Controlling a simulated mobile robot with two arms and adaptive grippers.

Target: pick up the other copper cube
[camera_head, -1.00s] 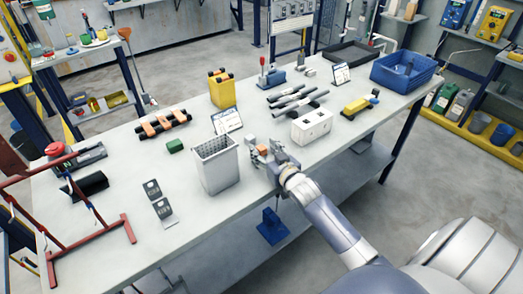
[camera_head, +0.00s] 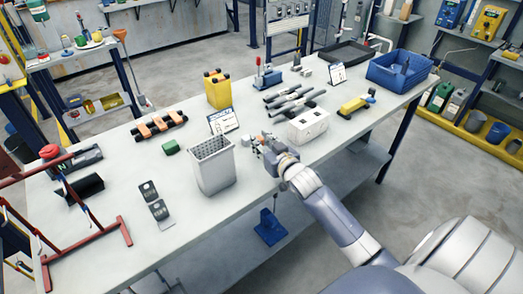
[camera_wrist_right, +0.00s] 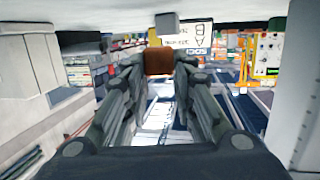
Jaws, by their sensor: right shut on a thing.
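My right gripper (camera_head: 262,146) is low over the front part of the workbench, right of the grey perforated bin. In the right wrist view my right gripper (camera_wrist_right: 159,64) has its fingertips shut on both sides of a copper-brown cube (camera_wrist_right: 159,61). In the head view the gripper mostly hides this cube. A small grey cube (camera_head: 246,140) stands just left of the gripper, and a grey block (camera_wrist_right: 166,23) shows beyond the held cube in the wrist view. My left gripper is not in view.
The grey bin (camera_head: 213,168) stands close to the left of the gripper, with a label card (camera_head: 223,121) behind it. A white box (camera_head: 308,126) with holes is to the right. Black bars, a yellow canister (camera_head: 217,90) and a blue crate (camera_head: 399,73) stand farther back.

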